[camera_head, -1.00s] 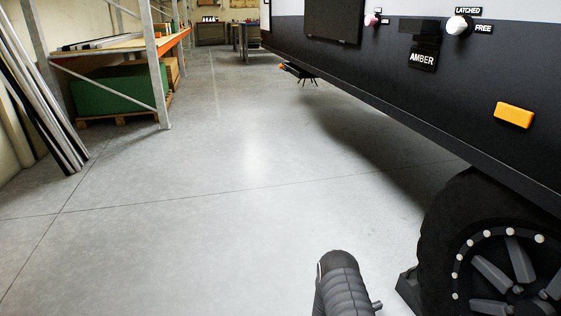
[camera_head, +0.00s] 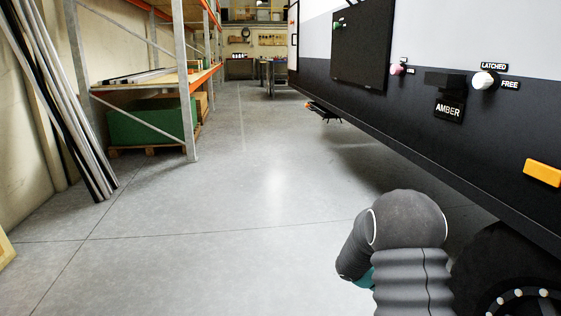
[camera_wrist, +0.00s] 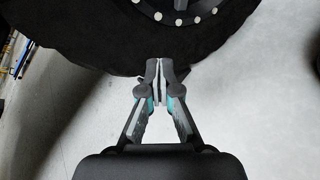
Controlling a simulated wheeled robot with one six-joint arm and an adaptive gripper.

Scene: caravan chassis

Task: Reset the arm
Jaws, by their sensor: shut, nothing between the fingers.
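My gripper (camera_wrist: 159,66) is shut with nothing between its fingers in the wrist view. Its fingertips appear in front of the lower edge of the black tyre (camera_wrist: 75,45); I cannot tell whether they touch it. In the head view my grey arm (camera_head: 410,250) rises at the lower right, beside the caravan. The gripper itself is not visible there.
The caravan's dark side (camera_head: 400,110) runs along the right, with a white knob (camera_head: 483,80), an AMBER label (camera_head: 448,111) and an orange marker (camera_head: 542,172). Its wheel (camera_head: 510,265) is at lower right. Shelving (camera_head: 187,85) and leaning bars (camera_head: 60,110) stand left. The floor between is clear.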

